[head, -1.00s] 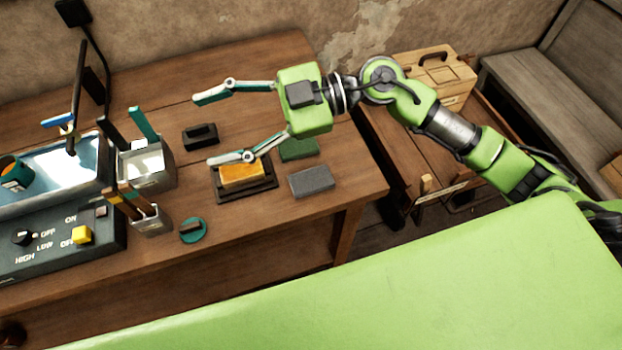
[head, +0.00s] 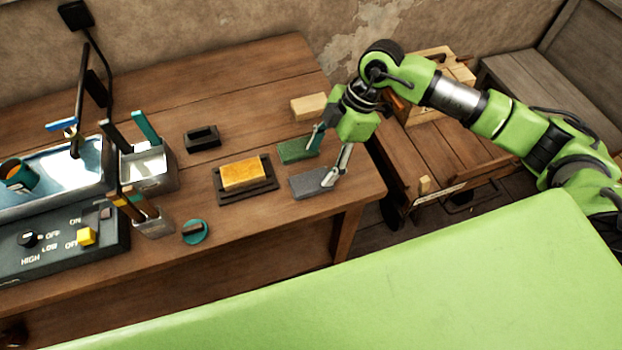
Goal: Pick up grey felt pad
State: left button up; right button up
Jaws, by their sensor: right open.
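The grey felt pad (head: 308,184) is a flat grey block lying on the wooden table near its right front corner. My right gripper (head: 322,163) points down over the pad's right end and the green pad behind it. It is open. One fingertip overlaps the grey pad's right part in the picture and the other overlaps the green pad. I cannot tell whether the fingertips touch either pad. My left gripper is not in view.
The green pad (head: 292,150) lies just behind the grey one, with a pale wooden block (head: 308,106) further back. A yellow sponge on a dark tray (head: 262,195) is to the left. A wooden cart (head: 440,165) stands right of the table (head: 255,75).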

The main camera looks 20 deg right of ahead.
aim_at(312, 181)
jog(key=shift+a+f, duration=0.25)
jog(key=shift+f, duration=0.35)
jog(key=shift+s+a+f+p, duration=0.1)
jog(key=shift+f+p, duration=0.2)
jog(key=shift+p, duration=0.05)
jog(key=x, duration=0.1)
jog(key=p+x, duration=0.1)
jog(key=x, duration=0.1)
jog(key=shift+f, duration=0.85)
jog(key=c, duration=1.1)
